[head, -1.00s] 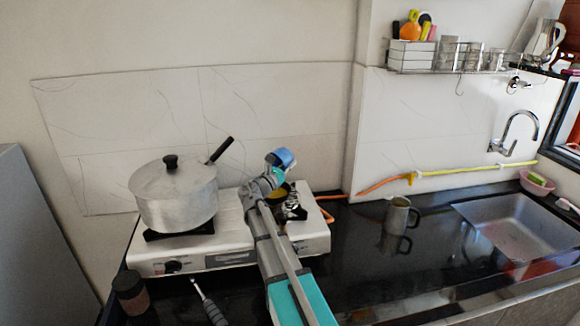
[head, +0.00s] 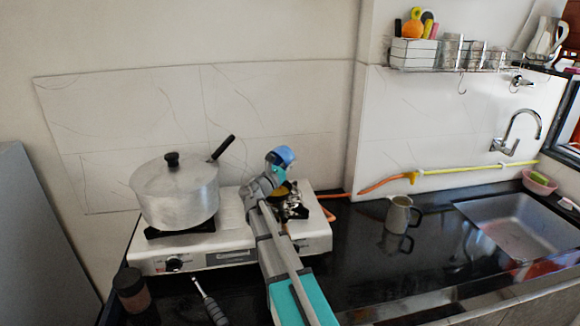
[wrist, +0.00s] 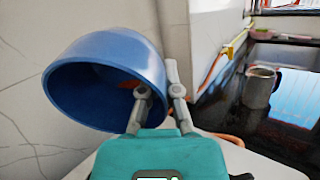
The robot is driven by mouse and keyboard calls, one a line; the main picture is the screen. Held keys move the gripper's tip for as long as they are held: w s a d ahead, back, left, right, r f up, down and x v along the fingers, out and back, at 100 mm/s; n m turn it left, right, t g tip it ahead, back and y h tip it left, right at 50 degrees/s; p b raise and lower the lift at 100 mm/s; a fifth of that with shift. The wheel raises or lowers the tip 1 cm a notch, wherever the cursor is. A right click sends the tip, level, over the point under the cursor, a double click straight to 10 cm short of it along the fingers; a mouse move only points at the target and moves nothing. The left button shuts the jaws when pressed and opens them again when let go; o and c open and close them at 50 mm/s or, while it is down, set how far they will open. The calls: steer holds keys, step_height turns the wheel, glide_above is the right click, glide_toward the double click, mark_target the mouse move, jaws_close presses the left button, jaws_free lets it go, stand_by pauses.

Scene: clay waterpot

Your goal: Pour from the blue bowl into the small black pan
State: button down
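The blue bowl (head: 284,154) is held up over the right side of the stove in the head view. In the wrist view the bowl (wrist: 108,62) is steeply tilted, its mouth facing toward the camera and downward. My gripper (wrist: 157,90) is shut on its rim, one finger inside and one outside. A small orange patch shows inside the bowl. My gripper (head: 276,172) also shows in the head view. Below the bowl, a dark and yellow patch, perhaps the small black pan (head: 283,188), is mostly hidden by my arm. I see no stream falling.
A large lidded pot (head: 177,195) stands on the left burner of the white stove (head: 235,259). A metal mug (head: 399,214) stands on the black counter to the right. A dark jar (head: 131,290) is at front left. The tiled wall is close behind the stove.

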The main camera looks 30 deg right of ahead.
mark_target(293, 155)
steer(key=shift+a+h+b, duration=0.2)
steer(key=shift+h+b, duration=0.4)
steer(key=shift+b, duration=0.05)
stand_by(0.8)
steer(key=shift+r, duration=0.2)
steer(key=r+y+p, duration=0.1)
steer(key=r+p, duration=0.1)
steer(key=p, duration=0.2)
steer(key=shift+d, duration=0.2)
steer(key=shift+d+r+p, duration=0.1)
steer(key=shift+r+p, duration=0.2)
steer(key=shift+p, duration=0.35)
steer(key=shift+d+g+y+p, duration=0.1)
steer(key=shift+g+y+p, duration=0.2)
steer(key=shift+y+p, duration=0.2)
steer(key=shift+w+d+y+p, duration=0.1)
steer(key=shift+y+p, duration=0.2)
steer(key=shift+p, duration=0.2)
steer(key=shift+d+g+y+p, duration=0.1)
steer(key=shift+g+y+p, duration=0.25)
steer(key=shift+p, duration=0.2)
steer(key=shift+d+f+y+p, duration=0.1)
steer(key=shift+f+y+p, duration=0.15)
steer(key=shift+p, duration=0.05)
